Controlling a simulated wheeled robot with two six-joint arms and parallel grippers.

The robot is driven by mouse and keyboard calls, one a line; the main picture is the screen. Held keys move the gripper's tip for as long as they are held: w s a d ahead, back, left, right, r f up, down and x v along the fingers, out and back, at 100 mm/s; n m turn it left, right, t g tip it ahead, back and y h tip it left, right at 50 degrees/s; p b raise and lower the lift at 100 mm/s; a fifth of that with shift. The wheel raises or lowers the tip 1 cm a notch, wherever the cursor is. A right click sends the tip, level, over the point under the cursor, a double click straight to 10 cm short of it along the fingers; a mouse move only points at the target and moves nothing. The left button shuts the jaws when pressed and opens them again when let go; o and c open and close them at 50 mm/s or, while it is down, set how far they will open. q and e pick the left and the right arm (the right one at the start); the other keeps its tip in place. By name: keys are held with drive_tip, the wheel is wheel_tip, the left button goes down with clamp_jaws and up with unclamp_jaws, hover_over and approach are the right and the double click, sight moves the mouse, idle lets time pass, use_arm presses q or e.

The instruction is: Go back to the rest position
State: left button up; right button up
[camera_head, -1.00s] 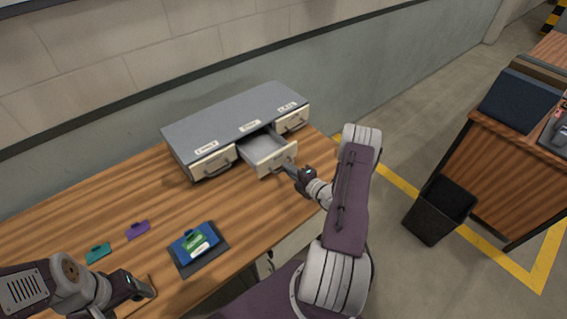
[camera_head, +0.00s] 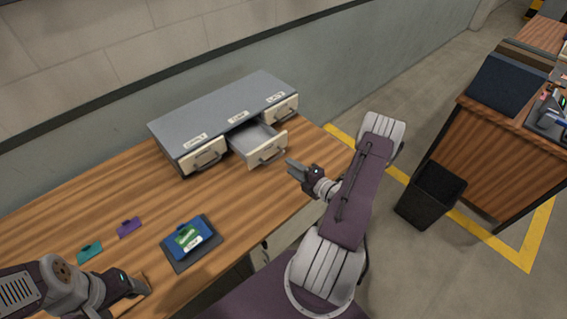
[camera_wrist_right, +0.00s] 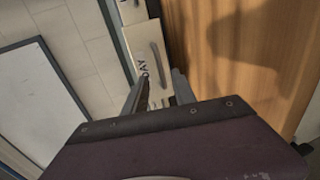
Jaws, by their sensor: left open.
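My right gripper (camera_head: 291,168) is above the table, just right of the pulled-out middle drawer (camera_head: 262,151) and apart from it. In the right wrist view its two fingers (camera_wrist_right: 160,92) stand apart with nothing between them, and a pale drawer front with a handle (camera_wrist_right: 155,62) lies beyond. My left gripper (camera_head: 146,286) is low at the left over the table's front edge; its fingertips are small in the picture, and I see nothing held. The grey drawer cabinet (camera_head: 215,115) stands at the table's back, its left and right drawers shut.
On the wooden table (camera_head: 90,215) lie a teal tag (camera_head: 89,253), a purple tag (camera_head: 129,228) and a dark tray (camera_head: 210,225) with blue and green cards (camera_head: 187,237). A black bin (camera_head: 432,195) stands on the floor by a second desk (camera_head: 480,150) at the right.

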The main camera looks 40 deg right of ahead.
drive_tip(key=shift+v, duration=0.9)
